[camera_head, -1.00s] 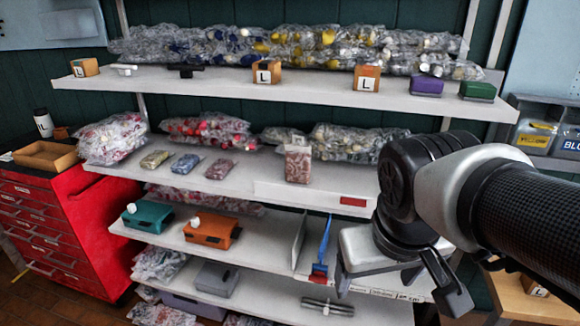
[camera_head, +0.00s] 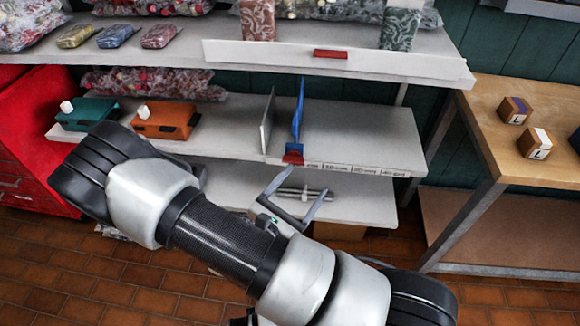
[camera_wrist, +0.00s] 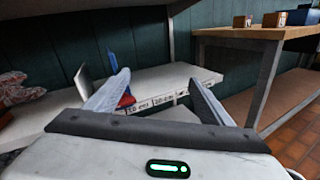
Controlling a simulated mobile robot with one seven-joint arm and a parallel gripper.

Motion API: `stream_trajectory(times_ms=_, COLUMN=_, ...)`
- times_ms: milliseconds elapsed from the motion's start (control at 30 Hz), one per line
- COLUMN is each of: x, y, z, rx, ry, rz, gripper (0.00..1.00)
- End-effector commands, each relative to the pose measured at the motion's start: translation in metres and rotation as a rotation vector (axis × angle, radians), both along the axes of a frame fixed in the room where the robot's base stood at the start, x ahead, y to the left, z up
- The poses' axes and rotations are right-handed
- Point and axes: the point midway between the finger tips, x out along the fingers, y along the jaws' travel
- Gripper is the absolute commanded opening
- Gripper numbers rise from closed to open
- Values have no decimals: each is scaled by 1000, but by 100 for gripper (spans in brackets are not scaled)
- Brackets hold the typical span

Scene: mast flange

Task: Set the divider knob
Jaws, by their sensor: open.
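A blue divider (camera_head: 298,112) stands upright on the middle shelf (camera_head: 350,137), with a red knob (camera_head: 293,154) at its front foot by the shelf edge. A pale grey panel (camera_head: 267,122) stands to its left. Printed labels (camera_head: 350,169) run along the shelf edge right of the knob. My gripper (camera_head: 308,181) is open and empty, in front of and below that edge in the head view. In the wrist view, the blue divider (camera_wrist: 113,64) and red knob (camera_wrist: 127,98) show beside my left finger, which partly hides them. The knob is apart from my gripper (camera_wrist: 157,78).
The upper shelf (camera_head: 380,66) overhangs, with a red block (camera_head: 331,54) on its front strip. Teal (camera_head: 87,113) and orange (camera_head: 165,121) boxes sit left. A metal rod-like item (camera_head: 300,192) lies on the lower shelf. A wooden table (camera_head: 480,120) stands right. The shelf right of the divider is clear.

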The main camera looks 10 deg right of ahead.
Motion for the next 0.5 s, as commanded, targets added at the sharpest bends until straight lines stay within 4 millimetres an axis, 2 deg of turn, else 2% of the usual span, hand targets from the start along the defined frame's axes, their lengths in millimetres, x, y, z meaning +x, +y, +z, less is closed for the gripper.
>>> stream_trajectory(times_ms=33, x=2, y=11, z=-33, rx=-64, ry=30, rz=100, gripper=75)
stream_trajectory(times_ms=100, x=4, y=24, z=-59, rx=-121, ry=62, rz=214, gripper=75)
stream_trajectory(times_ms=200, x=4, y=38, z=-87, rx=-178, ry=96, rz=335, gripper=75)
stream_trajectory(times_ms=300, x=4, y=45, z=-103, rx=-207, ry=117, rz=403, gripper=75)
stream_trajectory(times_ms=500, x=17, y=43, z=-109, rx=-217, ry=126, rz=430, gripper=75)
